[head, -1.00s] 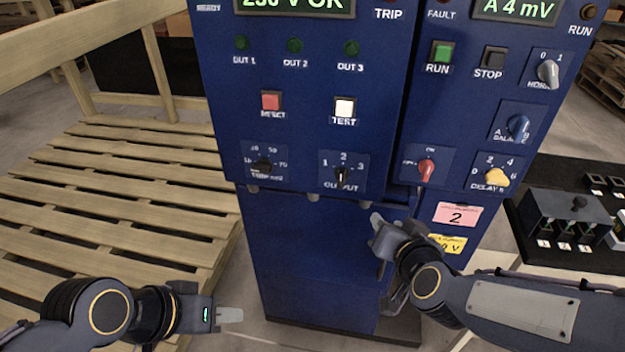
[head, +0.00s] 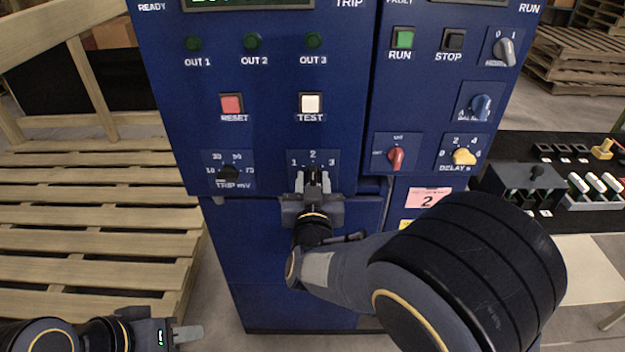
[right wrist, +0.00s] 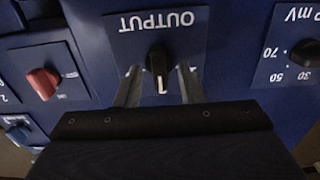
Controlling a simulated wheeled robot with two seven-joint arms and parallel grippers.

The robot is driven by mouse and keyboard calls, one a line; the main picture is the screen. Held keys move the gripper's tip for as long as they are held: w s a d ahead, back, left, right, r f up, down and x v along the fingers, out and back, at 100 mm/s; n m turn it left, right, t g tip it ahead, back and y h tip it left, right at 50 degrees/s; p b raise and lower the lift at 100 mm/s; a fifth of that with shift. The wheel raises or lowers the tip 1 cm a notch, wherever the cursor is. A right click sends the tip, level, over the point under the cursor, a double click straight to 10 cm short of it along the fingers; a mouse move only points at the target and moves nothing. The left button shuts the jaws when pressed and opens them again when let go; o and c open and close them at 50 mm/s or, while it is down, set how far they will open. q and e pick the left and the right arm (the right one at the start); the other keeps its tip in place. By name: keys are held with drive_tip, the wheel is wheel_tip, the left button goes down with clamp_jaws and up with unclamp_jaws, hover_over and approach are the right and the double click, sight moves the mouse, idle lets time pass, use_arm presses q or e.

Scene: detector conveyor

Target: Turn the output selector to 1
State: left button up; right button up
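The output selector (right wrist: 158,72) is a black knob with a white pointer line, on a plate marked OUTPUT with positions 1, 2 and 3. In the right wrist view its white line runs straight along the gripper's axis, away from the OUTPUT lettering. My right gripper (head: 313,184) is at the selector in the head view and hides most of it. In the right wrist view the right gripper (right wrist: 158,88) is open, one finger on each side of the knob, with gaps visible. My left gripper (head: 187,334) is low at the left, away from the cabinet; its finger opening is unclear.
The TRIP mV knob (head: 229,173) is left of the selector and a red knob (head: 396,157) is to the right. RESET (head: 232,104) and TEST (head: 311,103) buttons are above. A wooden pallet (head: 90,230) stands at left, a black bench (head: 570,170) at right.

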drive_tip(key=shift+w, duration=0.25)
drive_tip(key=shift+c, duration=0.2)
drive_tip(key=c, duration=0.5)
drive_tip(key=shift+c, duration=0.2)
